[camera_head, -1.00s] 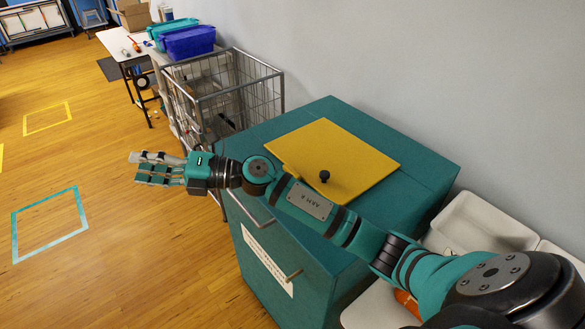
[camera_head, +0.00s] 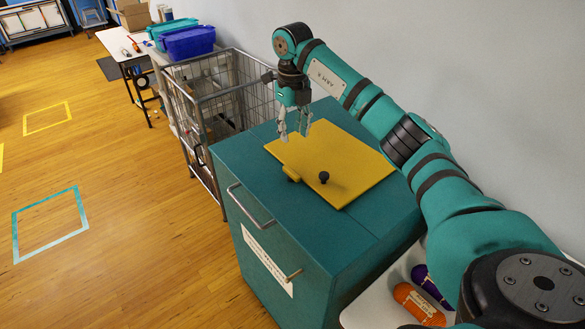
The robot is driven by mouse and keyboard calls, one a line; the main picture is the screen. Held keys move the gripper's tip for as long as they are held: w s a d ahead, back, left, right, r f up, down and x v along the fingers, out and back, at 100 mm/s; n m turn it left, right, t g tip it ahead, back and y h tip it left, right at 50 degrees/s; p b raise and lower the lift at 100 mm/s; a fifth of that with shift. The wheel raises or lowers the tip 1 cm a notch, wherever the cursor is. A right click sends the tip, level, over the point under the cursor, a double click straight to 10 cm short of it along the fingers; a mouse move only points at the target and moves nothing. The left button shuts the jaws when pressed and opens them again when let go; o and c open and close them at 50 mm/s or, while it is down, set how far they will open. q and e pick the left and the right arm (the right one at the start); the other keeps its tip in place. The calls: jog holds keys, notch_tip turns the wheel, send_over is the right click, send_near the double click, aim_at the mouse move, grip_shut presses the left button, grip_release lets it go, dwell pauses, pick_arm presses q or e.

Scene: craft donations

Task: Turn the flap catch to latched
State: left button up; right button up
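A teal cabinet (camera_head: 236,162) stands against the wall with a flat yellow flap (camera_head: 345,155) lying on its top. The flap has a black round knob (camera_head: 324,177) and a small yellow tab (camera_head: 291,174) at its front edge. A small brass-coloured lever (camera_head: 294,275) is on the cabinet's front, beside a white label. I cannot tell for certain which part is the flap catch, or whether it is latched. My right gripper (camera_head: 294,132) points down over the flap's far left part, fingers apart and empty. My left gripper is not in view.
A metal bar handle (camera_head: 249,207) crosses the cabinet's front. A wire cage cart (camera_head: 190,100) stands just behind the cabinet. Orange (camera_head: 418,304) and purple (camera_head: 432,286) items lie in a white tray at lower right, below my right arm. The floor at left is clear.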

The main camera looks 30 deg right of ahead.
aim_at(293, 172)
notch_tip(293, 172, down, 14)
jog(key=p, duration=0.2)
jog(key=shift+r+p, duration=0.15)
jog(key=shift+p, duration=0.25)
jog(key=shift+c, duration=0.2)
grip_shut()
